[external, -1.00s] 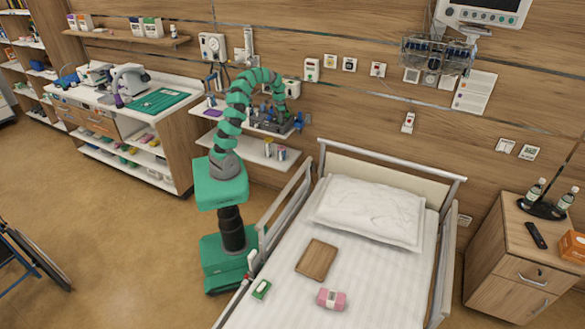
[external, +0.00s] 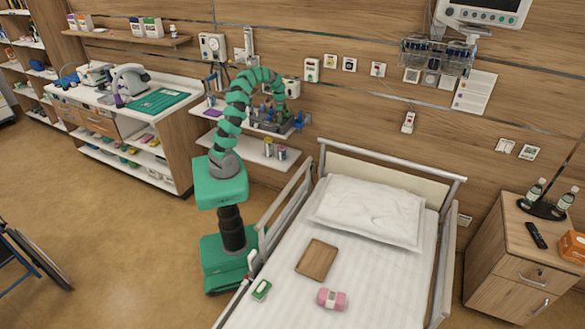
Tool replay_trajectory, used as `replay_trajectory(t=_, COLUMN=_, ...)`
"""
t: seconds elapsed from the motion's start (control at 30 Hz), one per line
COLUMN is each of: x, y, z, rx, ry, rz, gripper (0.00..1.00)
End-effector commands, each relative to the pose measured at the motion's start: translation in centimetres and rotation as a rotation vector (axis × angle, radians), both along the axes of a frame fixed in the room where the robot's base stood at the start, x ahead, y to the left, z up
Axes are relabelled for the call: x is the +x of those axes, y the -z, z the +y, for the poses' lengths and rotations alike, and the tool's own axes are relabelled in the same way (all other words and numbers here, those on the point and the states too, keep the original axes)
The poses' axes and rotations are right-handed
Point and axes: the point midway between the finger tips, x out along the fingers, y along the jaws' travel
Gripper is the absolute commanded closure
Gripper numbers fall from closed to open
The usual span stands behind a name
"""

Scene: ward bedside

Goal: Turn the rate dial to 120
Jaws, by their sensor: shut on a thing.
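My arm rises beside the bed and bends over toward the wall shelf. My gripper (external: 281,108) is at the wall, just below a small pale box-shaped device (external: 291,88), among dark equipment on the shelf. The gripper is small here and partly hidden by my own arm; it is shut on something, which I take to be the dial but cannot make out. The dial's marks and its setting are too small to read.
The wall shelf (external: 226,137) under my gripper holds dark devices and blue items. A bed (external: 375,290) with a white pillow (external: 370,212) stands to the right. A counter (external: 167,131) with equipment is to the left. Open floor lies at the left front.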

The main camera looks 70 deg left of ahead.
Motion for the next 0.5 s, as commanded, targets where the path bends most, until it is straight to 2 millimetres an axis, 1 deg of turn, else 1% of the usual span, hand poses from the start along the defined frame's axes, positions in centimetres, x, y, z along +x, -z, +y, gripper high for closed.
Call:
replay_trajectory(t=0.03, x=0.14, y=-0.19, z=0.09, rx=0.004, ry=0.0, rz=-0.005, gripper=0.93)
replay_trajectory(t=0.07, x=0.14, y=-0.19, z=0.09, rx=0.004, ry=0.0, rz=-0.005, gripper=0.68)
replay_trajectory(t=0.1, x=0.13, y=-0.17, z=0.08, rx=0.004, ry=0.0, rz=-0.005, gripper=0.56)
replay_trajectory(t=0.13, x=0.12, y=-0.16, z=0.07, rx=0.004, ry=0.0, rz=-0.005, gripper=0.49)
replay_trajectory(t=0.4, x=0.05, y=-0.09, z=0.03, rx=0.002, ry=-0.001, rz=-0.002, gripper=0.49)
replay_trajectory(t=0.5, x=0.07, y=-0.43, z=0.04, rx=0.001, ry=-0.001, rz=-0.003, gripper=0.49)
